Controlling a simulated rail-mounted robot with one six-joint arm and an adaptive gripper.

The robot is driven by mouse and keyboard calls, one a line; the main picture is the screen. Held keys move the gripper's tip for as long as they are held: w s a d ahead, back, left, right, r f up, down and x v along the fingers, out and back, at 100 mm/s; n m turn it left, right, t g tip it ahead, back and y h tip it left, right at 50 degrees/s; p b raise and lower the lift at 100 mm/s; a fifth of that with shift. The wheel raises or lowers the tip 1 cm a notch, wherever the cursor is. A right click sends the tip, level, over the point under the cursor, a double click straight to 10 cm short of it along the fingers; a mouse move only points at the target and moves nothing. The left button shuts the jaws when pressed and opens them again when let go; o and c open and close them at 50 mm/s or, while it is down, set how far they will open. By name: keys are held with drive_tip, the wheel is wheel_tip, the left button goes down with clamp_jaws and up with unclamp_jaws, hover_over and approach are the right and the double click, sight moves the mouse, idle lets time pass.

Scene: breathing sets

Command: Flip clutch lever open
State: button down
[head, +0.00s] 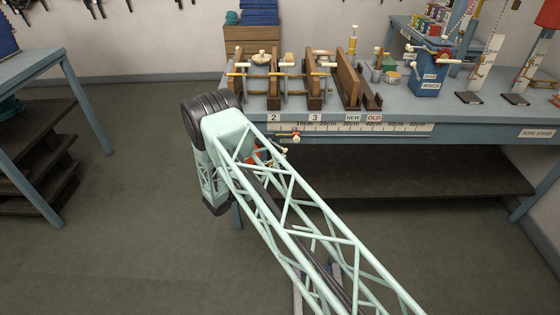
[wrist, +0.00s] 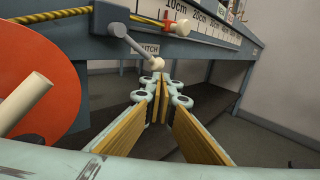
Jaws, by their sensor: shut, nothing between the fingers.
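The clutch lever (wrist: 138,46) is a grey rod with a cream ball knob, mounted on the bench's front edge in the wrist view. It slants down to the right from its round pivot. A label (wrist: 147,48) ending in "UTCH" is partly hidden behind it. My gripper (wrist: 162,82) is shut and empty, its wood-lined fingers meeting at the tips. The tips lie just below the lever's knob in the picture; I cannot tell whether they touch it. In the head view my arm hides most of this area, and the gripper cannot be made out.
A red disc (wrist: 42,85) with a cream handle stands close at the left in the wrist view. A cream ball with a red collar (wrist: 178,28) sits above the lever by a ruler. The blue bench (head: 480,135) carries wooden stands (head: 318,80).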

drive_tip(key=s+a+f, duration=0.7)
drive_tip(key=s, duration=0.2)
drive_tip(key=shift+s+f, duration=0.15)
drive_tip(key=shift+s, duration=0.15)
idle(0.8)
